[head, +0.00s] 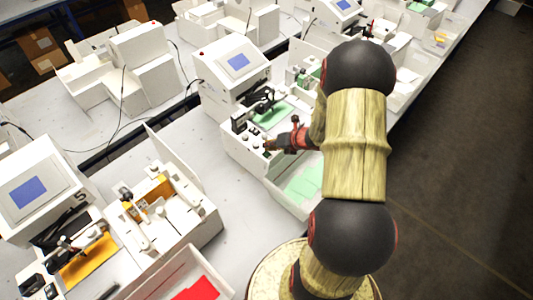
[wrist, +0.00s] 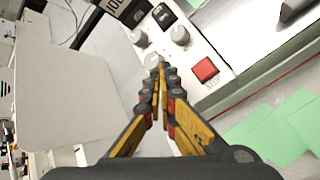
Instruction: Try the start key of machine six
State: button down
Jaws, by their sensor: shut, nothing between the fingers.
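The machine (head: 235,75) with a blue screen stands at the centre of the head view, a green sheet on its bed. No number is readable on it. Its control panel (head: 250,138) faces my arm. In the wrist view the panel shows a red stop key (wrist: 205,69), a black key (wrist: 164,15), grey knobs (wrist: 180,36) and a pale round knob or key (wrist: 152,60). I cannot read which is the start key. My gripper (head: 269,145) is shut and empty over the panel. Its fingertips (wrist: 160,66) are at the pale round part; contact cannot be told.
A tray of green cards (head: 306,180) lies beside the panel, also at right in the wrist view (wrist: 268,135). A machine marked 5 (head: 38,190) stands at lower left with an orange sheet. A tray with red cards (head: 180,280) is in front. Dark floor is clear at right.

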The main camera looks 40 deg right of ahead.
jog(key=shift+f, duration=0.1)
jog(key=shift+f+b, duration=0.35)
jog(key=shift+f+b, duration=0.35)
jog(key=shift+f, duration=0.1)
dwell(0.8)
jog(key=shift+r, duration=0.2)
jog(key=shift+r+p, duration=0.7)
jog(key=shift+p, duration=0.05)
notch_tip(320, 180, up, 5)
jog(key=p, duration=0.4)
dwell(1.0)
